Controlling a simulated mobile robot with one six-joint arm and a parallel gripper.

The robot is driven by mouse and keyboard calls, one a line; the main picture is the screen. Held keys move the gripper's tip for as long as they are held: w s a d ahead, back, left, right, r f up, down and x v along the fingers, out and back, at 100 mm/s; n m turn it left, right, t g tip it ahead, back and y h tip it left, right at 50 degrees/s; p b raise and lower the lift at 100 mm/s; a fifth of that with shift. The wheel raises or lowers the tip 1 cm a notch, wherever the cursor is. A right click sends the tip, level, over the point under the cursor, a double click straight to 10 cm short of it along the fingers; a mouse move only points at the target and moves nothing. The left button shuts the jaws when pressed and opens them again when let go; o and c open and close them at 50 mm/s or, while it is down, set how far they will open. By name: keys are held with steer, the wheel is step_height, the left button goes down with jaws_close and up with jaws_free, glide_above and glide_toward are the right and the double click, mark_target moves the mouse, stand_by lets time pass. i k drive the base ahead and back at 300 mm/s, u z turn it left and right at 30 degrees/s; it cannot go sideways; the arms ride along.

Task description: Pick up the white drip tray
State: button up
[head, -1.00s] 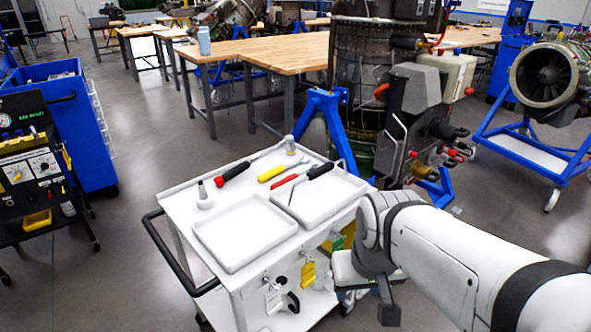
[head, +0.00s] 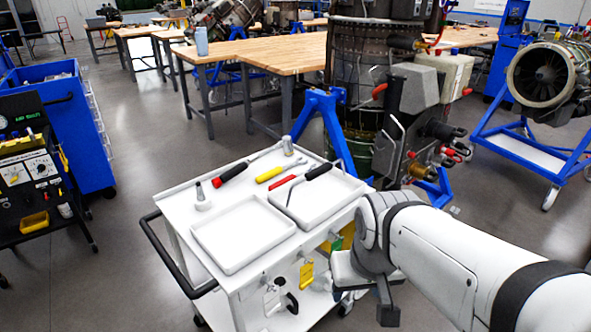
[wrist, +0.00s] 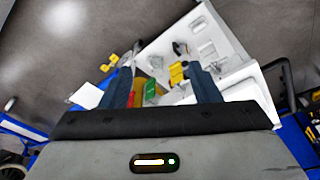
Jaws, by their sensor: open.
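Two shallow white trays lie side by side on top of a white cart (head: 180,205). The left tray (head: 243,233) is empty. The right tray (head: 325,200) has a thin dark hooked tool lying across it. I cannot tell which one is the drip tray. My gripper (wrist: 160,82) is open and empty in the wrist view, its two dark fingers apart, pointing toward the cart's side with the hanging tags. In the head view my arm is right of the cart, with the gripper below the top's level and partly out of sight.
A red-handled tool (head: 231,173), a yellow-handled tool (head: 270,174) and a small grey bottle (head: 200,192) lie or stand behind the trays. A black handle (head: 168,255) edges the cart's left. An engine on a blue stand (head: 318,105) stands close behind the cart.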

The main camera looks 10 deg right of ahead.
mark_target(312, 198)
steer(key=u, duration=3.35)
steer(key=i, duration=0.45)
steer(key=z, duration=3.05)
steer(key=i, duration=0.55)
steer(key=u, duration=0.05)
